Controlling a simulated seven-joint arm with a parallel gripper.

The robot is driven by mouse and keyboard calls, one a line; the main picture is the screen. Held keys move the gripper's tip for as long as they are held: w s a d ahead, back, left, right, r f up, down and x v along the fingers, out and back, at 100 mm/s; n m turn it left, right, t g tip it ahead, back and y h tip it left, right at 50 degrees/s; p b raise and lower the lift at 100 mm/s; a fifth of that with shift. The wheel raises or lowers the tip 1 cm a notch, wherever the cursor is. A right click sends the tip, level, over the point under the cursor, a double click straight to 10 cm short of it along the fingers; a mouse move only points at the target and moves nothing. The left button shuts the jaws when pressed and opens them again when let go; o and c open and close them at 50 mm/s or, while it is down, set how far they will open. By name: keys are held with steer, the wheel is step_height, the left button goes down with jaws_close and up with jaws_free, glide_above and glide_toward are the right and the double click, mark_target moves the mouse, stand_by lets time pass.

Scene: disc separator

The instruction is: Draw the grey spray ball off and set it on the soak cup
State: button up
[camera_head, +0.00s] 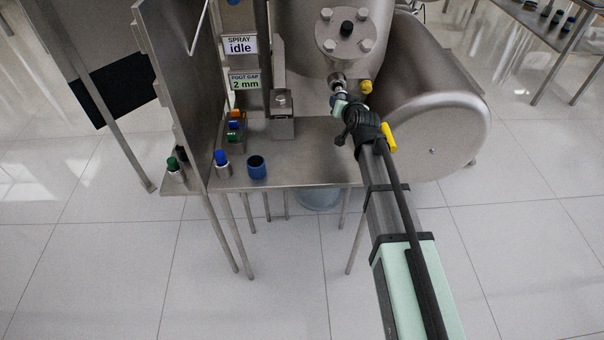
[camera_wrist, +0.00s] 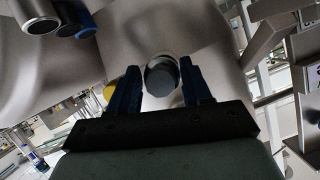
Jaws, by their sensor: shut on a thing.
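The grey spray ball (camera_wrist: 163,77) shows in the wrist view as a round grey end between the two dark fingers of my gripper (camera_wrist: 162,88). The fingers are closed on its sides. In the head view my gripper (camera_head: 343,103) is just below the metal fitting under the round flange, and it largely hides the ball there. I cannot tell whether the ball still touches the fitting. The soak cup, a dark blue open cup (camera_head: 257,167), stands upright on the steel shelf, to the left of and below my gripper.
The steel shelf (camera_head: 300,180) also carries a blue-capped bottle (camera_head: 221,160) and a small block with coloured pieces (camera_head: 236,128). A steel post (camera_head: 281,110) stands behind the cup. A large drum (camera_head: 440,120) is close right of my gripper. A yellow knob (camera_head: 366,87) sits beside the fitting.

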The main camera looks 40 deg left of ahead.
steer(key=shift+s+d, duration=1.7)
steer(key=shift+s, duration=0.1)
steer(key=shift+d, duration=0.1)
steer(key=s+d, duration=0.8)
steer(key=shift+s+d, duration=0.15)
steer(key=shift+s, duration=0.05)
steer(key=shift+r, duration=0.1)
